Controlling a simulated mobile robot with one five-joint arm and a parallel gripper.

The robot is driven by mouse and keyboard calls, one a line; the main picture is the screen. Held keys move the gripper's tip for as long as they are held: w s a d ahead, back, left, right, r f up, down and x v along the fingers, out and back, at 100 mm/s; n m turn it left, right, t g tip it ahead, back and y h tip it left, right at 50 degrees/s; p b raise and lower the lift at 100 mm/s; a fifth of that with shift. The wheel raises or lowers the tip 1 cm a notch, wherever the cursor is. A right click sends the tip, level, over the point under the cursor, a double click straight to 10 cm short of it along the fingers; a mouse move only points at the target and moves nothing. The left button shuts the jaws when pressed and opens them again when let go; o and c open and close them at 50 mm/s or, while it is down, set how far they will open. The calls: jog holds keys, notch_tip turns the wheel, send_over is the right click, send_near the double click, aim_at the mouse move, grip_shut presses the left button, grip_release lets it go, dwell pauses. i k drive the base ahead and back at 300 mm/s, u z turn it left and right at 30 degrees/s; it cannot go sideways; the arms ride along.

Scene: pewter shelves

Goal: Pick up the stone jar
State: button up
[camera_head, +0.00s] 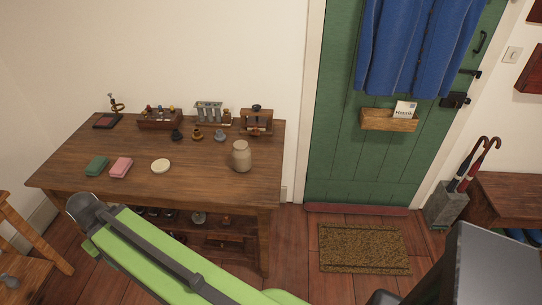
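The stone jar (241,156) is a pale beige-grey rounded jar with a narrower neck. It stands upright on the right part of the wooden table (205,181), a little in from the front edge. My green arm link crosses the lower part of the view, in front of the table and below the jar. My gripper is not clearly visible, so I cannot see its fingers. Nothing touches the jar.
Left of the jar are a round cream disc (161,166), a pink block (121,167) and a green block (97,166). Small dark pots, racks and a wooden device (257,122) stand behind. A doormat (363,248) lies on open floor at right.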

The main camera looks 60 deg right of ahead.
aim_at(242, 154)
jog(key=z, duration=0.35)
jog(key=i, duration=1)
